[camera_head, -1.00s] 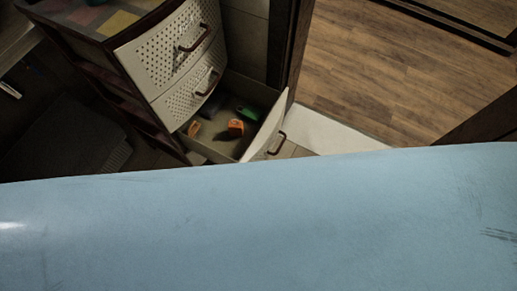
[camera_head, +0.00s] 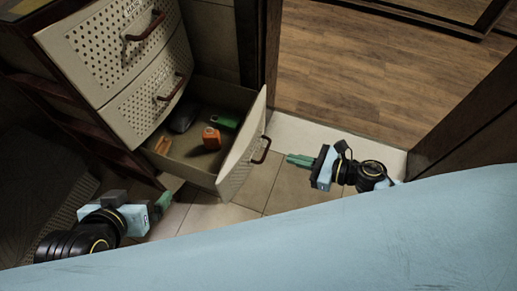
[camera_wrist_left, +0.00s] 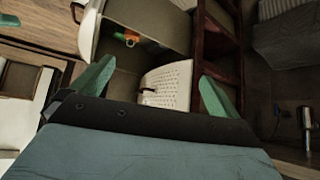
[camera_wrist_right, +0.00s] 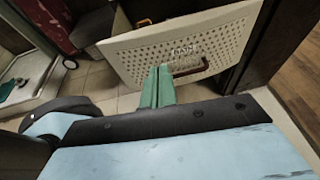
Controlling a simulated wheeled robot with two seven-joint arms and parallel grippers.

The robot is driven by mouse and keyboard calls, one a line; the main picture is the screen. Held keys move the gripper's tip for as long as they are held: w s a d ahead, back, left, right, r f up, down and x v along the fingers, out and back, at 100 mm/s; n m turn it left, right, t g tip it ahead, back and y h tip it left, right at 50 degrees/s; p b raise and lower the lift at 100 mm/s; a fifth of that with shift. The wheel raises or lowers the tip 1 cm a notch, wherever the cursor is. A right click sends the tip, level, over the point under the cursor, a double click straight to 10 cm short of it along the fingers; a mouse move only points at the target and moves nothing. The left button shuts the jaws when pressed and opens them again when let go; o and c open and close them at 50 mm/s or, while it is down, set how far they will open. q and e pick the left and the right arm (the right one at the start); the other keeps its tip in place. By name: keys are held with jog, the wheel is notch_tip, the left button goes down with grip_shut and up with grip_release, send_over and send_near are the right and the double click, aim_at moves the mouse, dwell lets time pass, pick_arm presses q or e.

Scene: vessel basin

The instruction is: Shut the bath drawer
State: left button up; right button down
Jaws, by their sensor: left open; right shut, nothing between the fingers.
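The bath drawer is the lowest drawer of a white perforated cabinet and is pulled out, with its front panel (camera_head: 236,165) facing right. Its dark red handle (camera_head: 262,151) shows in the head view, and the panel (camera_wrist_right: 205,38) and handle (camera_wrist_right: 190,71) show in the right wrist view. My right gripper (camera_head: 292,160) is shut and empty, pointing at the panel from the right with a small gap in the head view. In the right wrist view its fingertips (camera_wrist_right: 158,72) overlap the panel; contact is unclear. My left gripper (camera_head: 163,201) is open near the drawer's near-left corner.
The drawer holds an orange bottle (camera_head: 211,138), a green item (camera_head: 228,121), a dark object (camera_head: 183,117) and a small orange piece (camera_head: 163,146). Two shut drawers are above. A dark door frame (camera_head: 470,125) stands at right. Tiled floor (camera_head: 262,188) is clear before the drawer.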

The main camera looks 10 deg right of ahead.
jog(key=b, duration=0.1)
send_near(249, 146)
jog(key=w+a+f, duration=0.1)
jog(key=x, duration=0.3)
jog(key=shift+w+a+r, duration=0.15)
jog(key=shift+a+r, duration=0.1)
jog(key=shift+a, duration=0.2)
pick_arm(q)
jog(key=w+d+r+t+h, duration=0.1)
jog(key=w+d+r+t, duration=0.1)
jog(key=w+r+t, duration=0.3)
jog(key=shift+d+r+h+b, duration=0.25)
jog(key=shift+d+h+b, duration=0.05)
jog(key=shift+d, duration=0.05)
pick_arm(e)
jog(key=shift+w+a, duration=0.3)
jog(key=shift+a, duration=0.05)
pick_arm(q)
jog(key=shift+w, duration=0.1)
